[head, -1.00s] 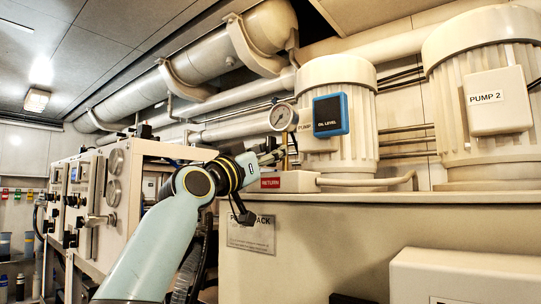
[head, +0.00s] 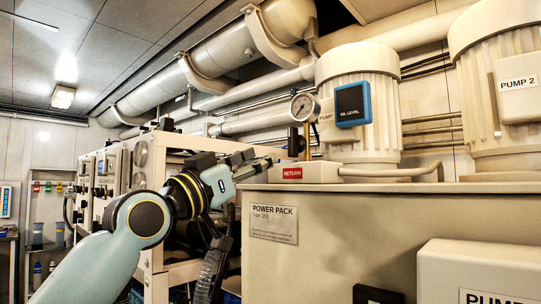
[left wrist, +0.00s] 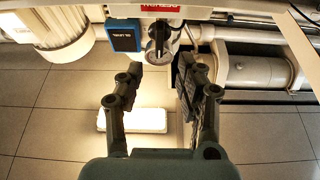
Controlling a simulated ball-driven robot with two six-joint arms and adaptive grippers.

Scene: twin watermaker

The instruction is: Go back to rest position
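My left arm comes in from the lower left of the head view, with its gripper (head: 268,158) raised in front of the white cabinet frame, left of the RETURN label (head: 292,173). In the left wrist view the two dark fingers of the left gripper (left wrist: 162,85) stand wide apart with nothing held between them. The round pressure gauge (head: 304,106) shows above the gripper in the head view. It also shows beyond the fingers in the left wrist view (left wrist: 159,38). My right gripper is in neither view.
The POWER PACK tank (head: 340,235) fills the lower right, with a pump motor (head: 365,95) and the blue OIL LEVEL box (head: 352,104) on top. A pale box (head: 480,265) stands in front at the lower right. Large pipes (head: 225,65) run overhead.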

